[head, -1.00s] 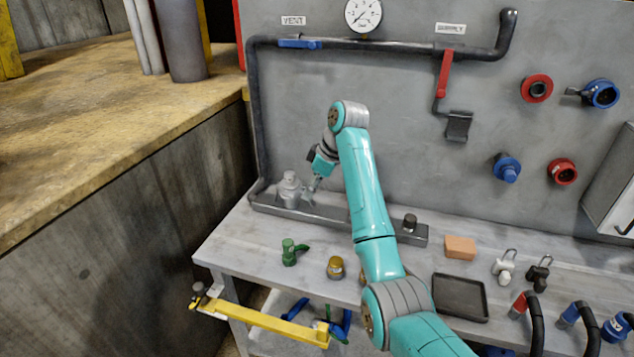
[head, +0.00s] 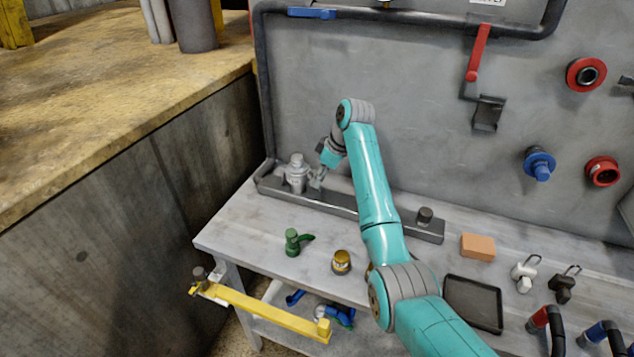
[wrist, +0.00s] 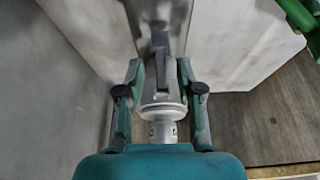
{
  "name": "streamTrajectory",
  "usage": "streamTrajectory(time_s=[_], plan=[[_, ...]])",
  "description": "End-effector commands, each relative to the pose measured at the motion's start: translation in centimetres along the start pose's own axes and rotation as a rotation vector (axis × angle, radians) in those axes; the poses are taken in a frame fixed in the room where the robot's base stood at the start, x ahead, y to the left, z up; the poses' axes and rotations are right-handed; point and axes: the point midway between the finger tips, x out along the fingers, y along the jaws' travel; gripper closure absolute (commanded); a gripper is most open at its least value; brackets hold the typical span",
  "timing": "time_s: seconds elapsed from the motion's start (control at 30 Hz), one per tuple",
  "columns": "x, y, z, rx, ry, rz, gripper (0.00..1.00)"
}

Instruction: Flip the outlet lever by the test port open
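A silver fitting (head: 297,174) stands upright at the left end of the grey manifold bar (head: 345,205) in the head view. My gripper (head: 317,181) is just right of this fitting, pointing down. In the wrist view my gripper (wrist: 160,72) has its fingers spread, one on each side of a narrow grey lever-like bar (wrist: 161,78) and a round silver collar (wrist: 163,109). Small gaps show beside the bar; contact cannot be told. No label marks the test port or outlet lever, and the lever's set position is unclear.
A blue lever (head: 311,13) and a red lever (head: 478,52) sit on the wall piping. A green handled fitting (head: 293,242) and a brass cap (head: 341,262) stand on the bench. A dark cap (head: 425,216) sits at the manifold's right end.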

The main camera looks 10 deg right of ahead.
Motion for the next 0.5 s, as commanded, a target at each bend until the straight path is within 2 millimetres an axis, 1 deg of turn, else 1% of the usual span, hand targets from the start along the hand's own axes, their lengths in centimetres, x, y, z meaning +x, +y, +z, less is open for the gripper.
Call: streamTrajectory(time_s=[0.03, 0.1, 0.2, 0.33, 0.5], plan=[[0.8, -0.1, 0.0, 0.0, -0.001, -0.001, 0.64], [1.5, -0.1, 0.0, -0.001, -0.001, -0.002, 0.64], [2.3, -0.1, 0.0, -0.001, 0.0, -0.001, 0.64], [2.7, 0.0, 0.0, -0.001, 0.0, 0.0, 0.64], [2.8, 0.0, 0.0, -0.001, 0.001, 0.0, 0.64]])
